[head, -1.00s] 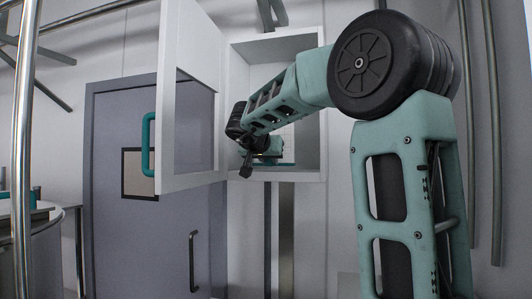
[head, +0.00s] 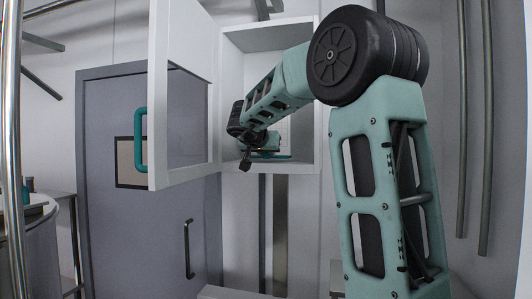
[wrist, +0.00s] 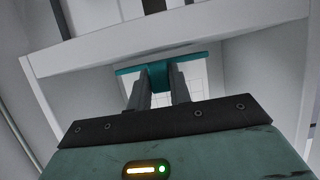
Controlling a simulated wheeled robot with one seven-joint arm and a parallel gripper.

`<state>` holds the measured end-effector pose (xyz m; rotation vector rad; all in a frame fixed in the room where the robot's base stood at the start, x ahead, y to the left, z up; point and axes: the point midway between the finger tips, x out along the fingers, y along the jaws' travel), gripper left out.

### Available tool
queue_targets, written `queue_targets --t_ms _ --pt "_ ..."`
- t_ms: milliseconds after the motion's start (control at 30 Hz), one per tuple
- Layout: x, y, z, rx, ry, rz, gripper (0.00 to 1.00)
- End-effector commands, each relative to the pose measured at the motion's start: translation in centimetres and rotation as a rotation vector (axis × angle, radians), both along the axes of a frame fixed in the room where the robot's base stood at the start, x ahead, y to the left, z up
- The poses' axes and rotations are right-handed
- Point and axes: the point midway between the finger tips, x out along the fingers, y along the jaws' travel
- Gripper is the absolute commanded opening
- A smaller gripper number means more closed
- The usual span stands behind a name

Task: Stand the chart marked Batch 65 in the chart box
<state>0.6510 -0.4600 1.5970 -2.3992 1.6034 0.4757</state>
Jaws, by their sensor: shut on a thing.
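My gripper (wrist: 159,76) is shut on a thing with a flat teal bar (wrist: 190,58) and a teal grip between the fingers. A pale gridded sheet (wrist: 188,92) shows behind the fingers; I take this thing for the chart, but no batch marking can be read. In the head view my gripper (head: 262,152) is inside or at the mouth of a white wall box (head: 309,120), low down near its floor, and a teal edge (head: 284,157) shows beside it. The box may be the chart box. My arm hides part of its inside.
The box's white door (head: 158,100) stands open to the left, with a teal handle (head: 140,140) and a window. Behind it is a grey room door (head: 105,220). A metal post (head: 11,150) and a round vessel (head: 42,235) stand at the far left.

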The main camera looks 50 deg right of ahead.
Motion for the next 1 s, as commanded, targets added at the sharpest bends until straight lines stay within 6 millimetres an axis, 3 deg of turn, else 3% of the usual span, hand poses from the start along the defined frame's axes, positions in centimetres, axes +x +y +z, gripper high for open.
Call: queue_targets --t_ms 767,800,867,1000 --pt "0.0 0.0 -1.4 -0.001 0.000 0.001 0.00" --pt "0.0 0.0 -1.3 -0.001 -0.001 0.001 0.28" --pt "0.0 0.0 -1.3 -0.001 -0.001 0.001 0.45" --pt "0.0 0.0 -1.3 -0.001 -0.001 0.001 0.45"
